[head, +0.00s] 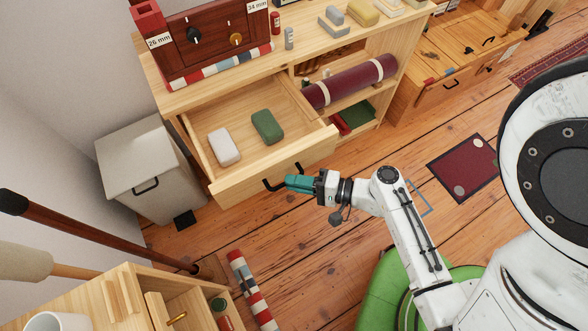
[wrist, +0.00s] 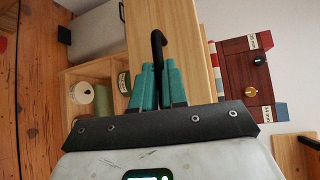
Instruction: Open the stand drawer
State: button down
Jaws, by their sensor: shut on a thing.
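The wooden stand's drawer (head: 232,188) is pulled out in the head view, with its inside showing. A white block (head: 223,146) and a green block (head: 267,127) lie apart on its floor. My gripper (head: 290,182), with teal fingers, is at the drawer front and shut on the black bar handle (head: 269,185). In the wrist view the handle (wrist: 157,45) stands between the teal fingers (wrist: 157,85), against the pale drawer front (wrist: 180,20). The fingers cover part of the handle.
A grey cabinet (head: 130,165) stands left of the stand. A maroon roll (head: 350,82) lies on the stand's open shelf. A striped bar (head: 250,288) and a dark red mat (head: 463,162) lie on the floor. Bare floorboards lie in front of the drawer.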

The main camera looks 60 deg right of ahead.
jog(key=shift+s+f, duration=0.1)
jog(key=c, duration=1.2)
grip_release()
jog(key=shift+o, duration=0.2)
jog(key=v, duration=1)
jog(key=shift+s+b, duration=0.3)
jog(key=shift+b, duration=0.15)
jog(key=w+a+f+n+g+y+p, duration=0.25)
jog(key=a+n+g, duration=0.45)
jog(key=n+g, duration=0.55)
notch_tip(320, 180, up, 6)
jog(key=w+d+n+g+h, duration=0.2)
jog(key=w+n+h, duration=0.1)
jog(key=h, duration=0.3)
jog(key=shift+n, duration=0.85)
